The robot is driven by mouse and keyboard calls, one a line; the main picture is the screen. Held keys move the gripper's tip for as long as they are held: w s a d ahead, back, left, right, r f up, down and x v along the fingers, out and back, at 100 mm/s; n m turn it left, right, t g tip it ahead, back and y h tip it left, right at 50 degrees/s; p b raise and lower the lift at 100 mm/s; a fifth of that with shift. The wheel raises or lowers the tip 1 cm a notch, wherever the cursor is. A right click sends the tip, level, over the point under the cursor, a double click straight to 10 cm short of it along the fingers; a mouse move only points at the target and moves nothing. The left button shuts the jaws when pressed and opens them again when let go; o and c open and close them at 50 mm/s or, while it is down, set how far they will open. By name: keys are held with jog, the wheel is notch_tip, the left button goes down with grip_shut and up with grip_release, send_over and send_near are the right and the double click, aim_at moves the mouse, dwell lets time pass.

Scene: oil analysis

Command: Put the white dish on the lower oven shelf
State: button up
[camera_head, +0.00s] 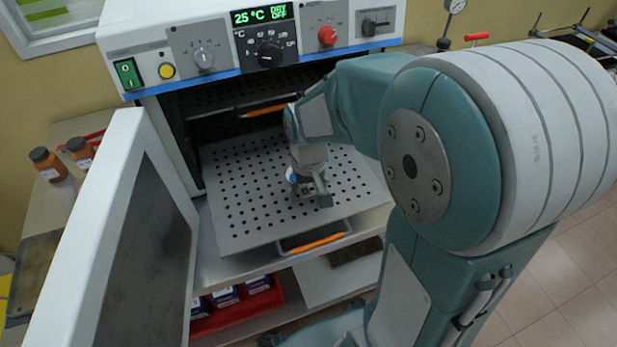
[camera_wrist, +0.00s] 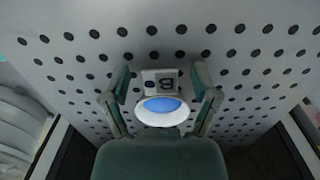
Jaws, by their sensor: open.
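The white dish (camera_wrist: 162,110) has a blue inside and a tab with a dark mark. It appears to rest on the perforated lower oven shelf (camera_wrist: 60,25), between the two fingers of my gripper (camera_wrist: 163,92), with gaps visible at both sides. The fingers are open. In the head view the lower shelf (camera_head: 240,215) is pulled out of the oven (camera_head: 150,45). My gripper (camera_head: 316,193) is low over its middle, and only a small part of the dish (camera_head: 291,174) shows beside it.
The oven door (camera_head: 125,240) stands open at the left. An upper shelf with an orange handle (camera_head: 265,110) is inside the oven. The lower shelf has an orange front handle (camera_head: 318,242). Brown bottles (camera_head: 48,163) stand at far left. A red tray (camera_head: 235,312) sits below.

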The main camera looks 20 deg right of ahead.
notch_tip(320, 180, up, 11)
jog(key=s+r+t, duration=0.3)
jog(key=s+t, duration=0.2)
jog(key=s, duration=0.6)
jog(key=shift+s+a+r+t, duration=0.3)
jog(key=shift+a+r+t, duration=0.1)
jog(key=shift+a, duration=0.05)
dwell(0.9)
